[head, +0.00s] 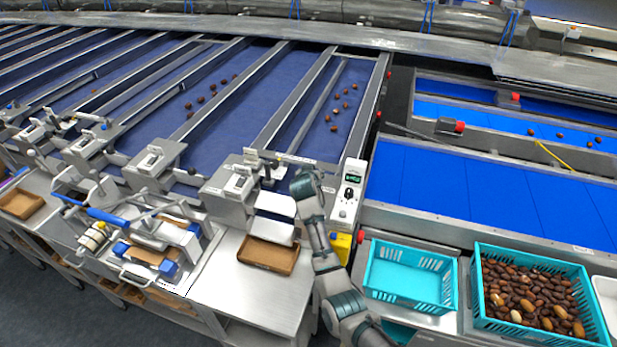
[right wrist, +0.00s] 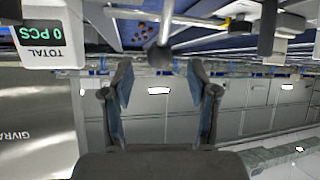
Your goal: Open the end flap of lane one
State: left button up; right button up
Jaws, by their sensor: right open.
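My right gripper (right wrist: 160,82) is open and empty in the right wrist view. A metal rod with a dark round knob (right wrist: 160,57) shows between its fingertips and a little beyond them; I cannot tell whether they touch. In the head view my right arm reaches up to the near end of the rightmost blue lane (head: 309,120), which holds several dates (head: 336,117). A pale metal chute (head: 274,204) slopes down at that end. The flap itself is not clearly seen, so I cannot tell its position. My left gripper is out of view.
A control box with a green display (head: 349,192) stands right of the arm. A brown tray (head: 268,254) lies below the chute. An empty turquoise crate (head: 410,304) and a date-filled crate (head: 588,290) stand at right. A blue-handled device (head: 105,217) sits left.

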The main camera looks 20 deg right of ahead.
jog(key=v, duration=0.5)
jog(key=shift+s+a+r, duration=0.15)
jog(key=shift+s+a, duration=0.05)
jog(key=shift+s, duration=0.1)
